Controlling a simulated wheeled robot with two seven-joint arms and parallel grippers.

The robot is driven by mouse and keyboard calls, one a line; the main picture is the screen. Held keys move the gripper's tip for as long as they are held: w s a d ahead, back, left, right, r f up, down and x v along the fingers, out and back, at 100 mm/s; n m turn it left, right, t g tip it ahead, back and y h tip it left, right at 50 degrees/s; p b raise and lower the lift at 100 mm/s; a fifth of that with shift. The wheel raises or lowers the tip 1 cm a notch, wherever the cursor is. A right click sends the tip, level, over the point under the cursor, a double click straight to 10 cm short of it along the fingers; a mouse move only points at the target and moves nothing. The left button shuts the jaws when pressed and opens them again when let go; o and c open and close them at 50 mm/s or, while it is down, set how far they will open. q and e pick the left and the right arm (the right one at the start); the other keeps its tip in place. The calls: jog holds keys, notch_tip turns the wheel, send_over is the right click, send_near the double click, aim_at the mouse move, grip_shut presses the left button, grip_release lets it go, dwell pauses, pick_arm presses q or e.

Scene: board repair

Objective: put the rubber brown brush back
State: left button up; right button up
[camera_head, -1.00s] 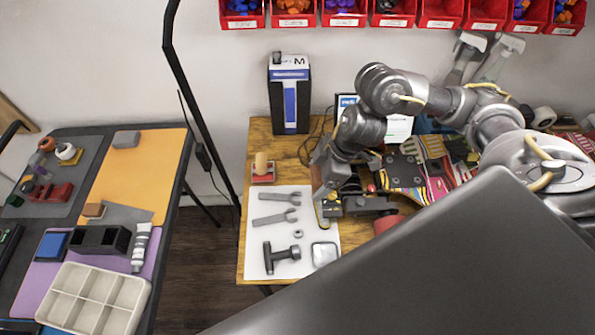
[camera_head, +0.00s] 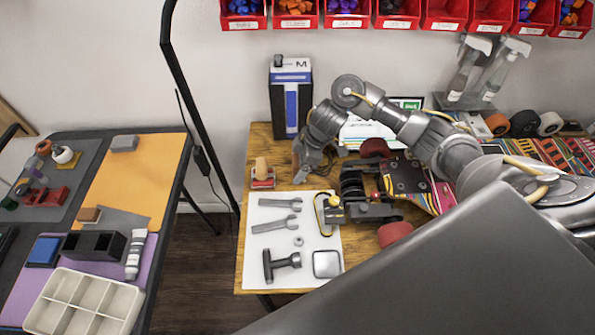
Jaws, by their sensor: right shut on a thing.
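A tan, brush-like piece (camera_head: 261,165) stands upright on a small red base at the left side of the wooden table; I cannot be sure that it is the rubber brown brush. My right gripper (camera_head: 299,179) points down just right of it, above the back edge of the white mat (camera_head: 262,238), with a gap between them. The gripper is shut, but what it holds is too small and dark to make out. My left gripper is not in view.
Wrenches (camera_head: 275,226), a T-shaped tool (camera_head: 281,262) and a yellow loop (camera_head: 320,213) lie on the mat. A skateboard truck with red wheels (camera_head: 395,234) is right of it. A black-and-blue box (camera_head: 291,100) stands behind. A dark gap separates the tables.

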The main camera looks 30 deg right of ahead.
jog(key=shift+w+f+b, duration=0.2)
jog(key=shift+f+b, duration=0.05)
jog(key=shift+f, duration=0.75)
jog(key=shift+w+f+b, duration=0.15)
jog(key=shift+f+b, duration=0.05)
jog(key=shift+f, duration=0.75)
jog(key=shift+f, duration=0.2)
jog(key=o, duration=0.9)
jog(key=shift+r, duration=0.15)
jog(key=shift+d+r, duration=0.15)
jog(key=shift+r, duration=0.2)
jog(key=p+v, duration=0.2)
jog(key=v, duration=0.9)
jog(key=shift+r, duration=0.2)
